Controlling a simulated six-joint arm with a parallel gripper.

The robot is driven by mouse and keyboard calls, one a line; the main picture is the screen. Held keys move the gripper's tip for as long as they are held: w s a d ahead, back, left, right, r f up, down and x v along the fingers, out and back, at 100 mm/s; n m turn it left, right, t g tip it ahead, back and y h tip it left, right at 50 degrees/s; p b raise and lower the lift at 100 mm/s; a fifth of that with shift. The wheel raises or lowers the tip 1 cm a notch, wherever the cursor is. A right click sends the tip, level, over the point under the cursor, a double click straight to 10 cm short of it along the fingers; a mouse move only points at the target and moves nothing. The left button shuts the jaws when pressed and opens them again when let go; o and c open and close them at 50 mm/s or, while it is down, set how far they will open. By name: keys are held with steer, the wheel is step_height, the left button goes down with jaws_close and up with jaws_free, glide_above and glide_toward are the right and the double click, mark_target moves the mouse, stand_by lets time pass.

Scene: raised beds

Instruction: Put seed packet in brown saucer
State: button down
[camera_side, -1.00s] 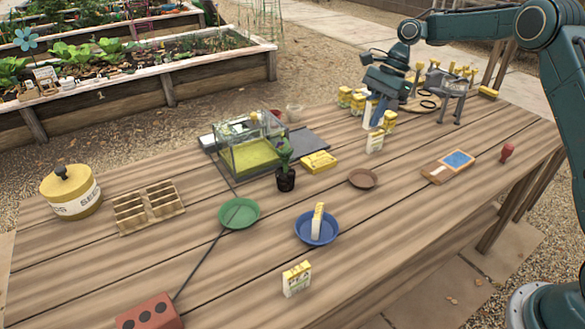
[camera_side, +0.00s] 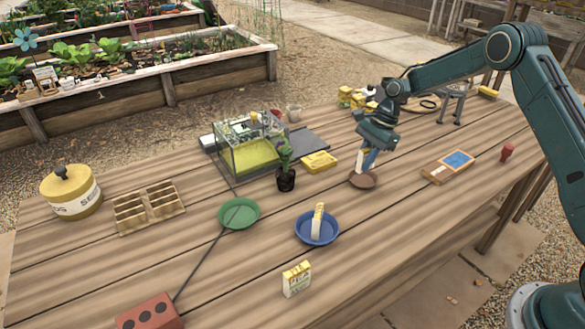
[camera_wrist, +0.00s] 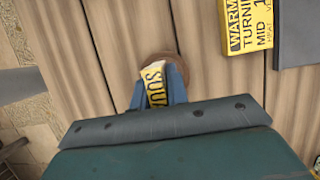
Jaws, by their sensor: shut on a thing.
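The brown saucer (camera_side: 364,182) lies on the wooden table, right of centre in the side view. My gripper (camera_side: 369,160) is over it, pointing down, with its blue fingers shut on a seed packet (camera_side: 360,160). The packet is upright, white and yellow, and its lower end is at or just above the saucer; I cannot tell if they touch.
A blue saucer (camera_side: 303,231) holds another packet (camera_side: 318,220). A further packet (camera_side: 296,279) stands at the front. A yellow box (camera_side: 319,162), a small potted plant (camera_side: 286,180) and a glass case (camera_side: 236,157) are to the left. A wooden-framed blue pad (camera_side: 447,167) lies to the right.

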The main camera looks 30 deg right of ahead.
steer(key=shift+f, duration=2.15)
steer(key=shift+f, duration=0.15)
steer(key=c, duration=1.6)
jaws_free()
steer(key=shift+c, duration=0.2)
steer(key=v, duration=1.2)
